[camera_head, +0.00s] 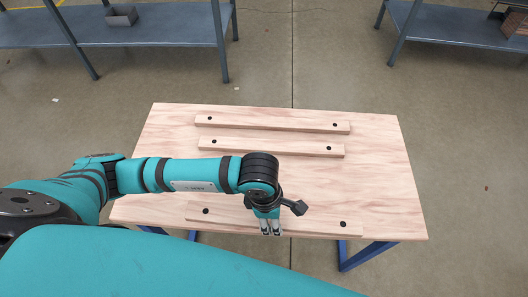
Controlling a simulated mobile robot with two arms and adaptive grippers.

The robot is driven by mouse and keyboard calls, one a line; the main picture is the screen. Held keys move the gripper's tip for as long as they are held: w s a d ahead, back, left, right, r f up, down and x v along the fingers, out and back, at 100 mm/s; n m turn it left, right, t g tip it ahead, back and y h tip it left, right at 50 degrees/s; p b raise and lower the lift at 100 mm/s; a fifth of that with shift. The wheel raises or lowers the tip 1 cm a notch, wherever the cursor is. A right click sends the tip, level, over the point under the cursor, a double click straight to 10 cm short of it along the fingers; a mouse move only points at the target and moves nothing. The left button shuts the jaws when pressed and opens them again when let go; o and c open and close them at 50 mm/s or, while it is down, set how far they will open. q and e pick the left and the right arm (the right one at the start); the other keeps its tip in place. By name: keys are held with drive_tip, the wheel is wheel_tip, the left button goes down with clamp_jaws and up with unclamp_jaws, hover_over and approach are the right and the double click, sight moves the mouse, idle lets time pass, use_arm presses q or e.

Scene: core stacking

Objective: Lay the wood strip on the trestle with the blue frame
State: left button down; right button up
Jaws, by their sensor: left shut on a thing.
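The trestle (375,165) has a pale wood top, and parts of its blue frame (365,256) show below the near edge. A pale wood strip (315,223) with a dark dot near each end lies along the near edge of the top in the picture. My left gripper (271,228) points down at the middle of this strip and is shut on it. I cannot tell whether the strip touches the top or is slightly above it. The gripper hides a middle part of the strip. My right gripper is out of view.
Two similar strips, a farther one (270,123) and a nearer one (270,146), lie roughly parallel toward the back of the top. Blue-grey shelves stand at the upper left (165,28) and upper right (460,25). The left shelf bears a grey bin (121,16).

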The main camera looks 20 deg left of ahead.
use_arm(q)
drive_tip(key=shift+w+r, duration=0.1)
drive_tip(key=shift+w, duration=0.25)
drive_tip(key=w+a+p, duration=0.1)
drive_tip(key=w+a, duration=0.1)
drive_tip(key=w, duration=0.2)
drive_tip(key=w+a+f+p, duration=0.1)
drive_tip(key=w, duration=0.4)
drive_tip(key=w+a+p, duration=0.1)
drive_tip(key=w+a, duration=0.1)
drive_tip(key=w, duration=0.2)
drive_tip(key=shift+w+a+f+p, duration=0.2)
drive_tip(key=shift+a+p, duration=0.1)
drive_tip(key=shift+p, duration=0.05)
drive_tip(key=shift+w+a+f+p, duration=0.15)
drive_tip(key=shift+f+p, duration=0.15)
drive_tip(key=shift+f, duration=0.35)
drive_tip(key=shift+w+f+p, duration=0.15)
drive_tip(key=shift+f+p, duration=0.15)
drive_tip(key=shift+f, duration=0.85)
drive_tip(key=shift+f, duration=0.1)
drive_tip(key=c, duration=0.6)
unclamp_jaws()
